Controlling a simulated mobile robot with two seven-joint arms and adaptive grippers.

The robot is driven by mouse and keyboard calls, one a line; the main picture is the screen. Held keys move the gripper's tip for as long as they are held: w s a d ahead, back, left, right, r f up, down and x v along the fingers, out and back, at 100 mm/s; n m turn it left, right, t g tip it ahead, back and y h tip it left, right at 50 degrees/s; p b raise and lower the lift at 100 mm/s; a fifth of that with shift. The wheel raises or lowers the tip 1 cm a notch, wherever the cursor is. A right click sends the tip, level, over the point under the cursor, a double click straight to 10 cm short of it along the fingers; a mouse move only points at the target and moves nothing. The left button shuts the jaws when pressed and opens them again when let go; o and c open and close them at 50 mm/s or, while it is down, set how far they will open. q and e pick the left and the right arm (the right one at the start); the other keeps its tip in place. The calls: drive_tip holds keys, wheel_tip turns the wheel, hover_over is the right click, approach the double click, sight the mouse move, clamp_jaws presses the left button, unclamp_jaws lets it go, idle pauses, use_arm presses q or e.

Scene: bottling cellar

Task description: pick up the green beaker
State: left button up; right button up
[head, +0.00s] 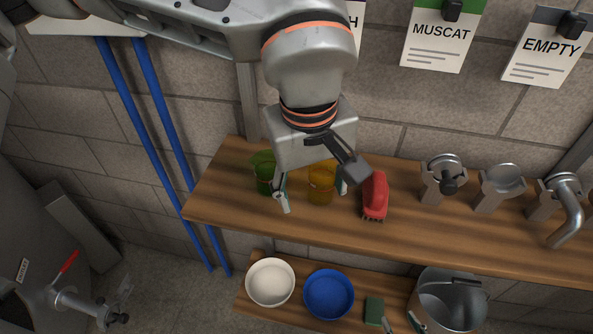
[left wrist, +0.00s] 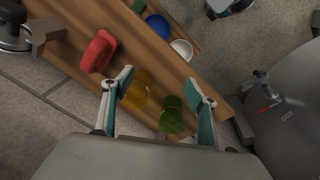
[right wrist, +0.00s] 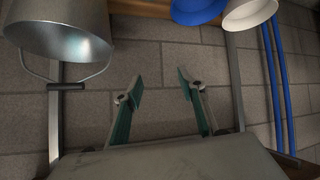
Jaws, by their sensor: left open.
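The green beaker (head: 263,174) stands on the upper wooden shelf at its left end, partly hidden behind a finger of my left gripper in the head view. It also shows in the left wrist view (left wrist: 172,115), near the right finger. My left gripper (head: 313,197) is open above the shelf and holds nothing. An amber beaker (head: 321,183) stands just right of the green one and appears between the fingers in the head view. In the left wrist view both beakers show between the open fingers. My right gripper (right wrist: 160,95) is open and empty, facing the wall.
A red brush (head: 375,196) lies right of the amber beaker on the upper shelf (head: 225,205), with metal fittings (head: 442,178) further right. The lower shelf holds a white bowl (head: 270,282), a blue bowl (head: 329,294), a green sponge (head: 374,311) and a metal bucket (head: 450,305).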

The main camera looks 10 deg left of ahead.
sight(268, 166)
use_arm(q)
drive_tip(key=w+a+y, duration=0.1)
drive_tip(key=w+a, duration=0.1)
drive_tip(key=w+a+t+y+b, duration=0.1)
drive_tip(key=w+a, duration=0.2)
drive_tip(key=w+a+n+t+y+b, duration=0.1)
drive_tip(key=w+a, duration=0.1)
drive_tip(key=a, duration=0.1)
drive_tip(key=shift+w+a+f, duration=0.15)
drive_tip(key=shift+f, duration=0.05)
drive_tip(key=x, duration=0.5)
drive_tip(key=shift+a, duration=0.35)
drive_tip(key=shift+w+f, duration=0.15)
drive_tip(key=shift+f, duration=0.15)
drive_tip(key=c, duration=1.2)
